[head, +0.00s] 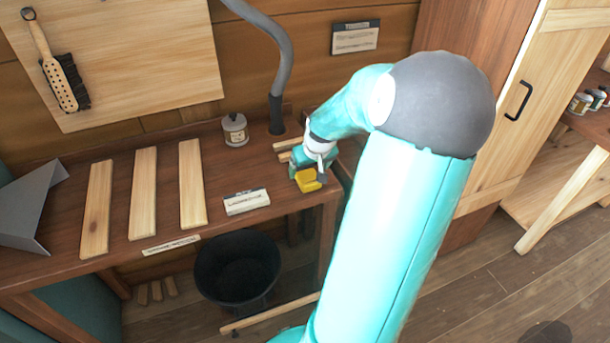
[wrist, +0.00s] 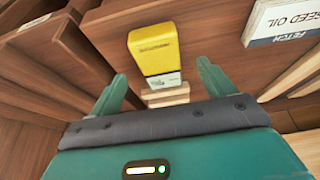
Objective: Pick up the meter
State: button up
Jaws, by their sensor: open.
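The meter, a yellow block-shaped device with a dark label line and a pale grey end, lies on the wooden bench near its right end. In the wrist view the meter (wrist: 153,48) is ahead of and between the fingers, with its pale end toward me. My gripper (wrist: 160,75) is open and empty, one teal finger to each side, and no contact shows. In the head view the meter (head: 308,181) shows at the tips of my gripper (head: 309,172), whose fingers partly cover it.
A white label block (head: 246,201) stands left of the meter on the bench (head: 225,165). Wooden slats (head: 145,190) and a lidded jar (head: 235,130) are farther left. A grey hose (head: 278,75) rises behind. A black bucket (head: 238,268) sits below the bench front.

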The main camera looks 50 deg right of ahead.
aim_at(307, 175)
jog(key=x, duration=0.4)
jog(key=shift+d+f, duration=0.1)
jog(key=shift+f, duration=0.1)
jog(key=shift+c, duration=0.4)
jog(key=c, duration=1.1)
jog(key=shift+r, duration=0.2)
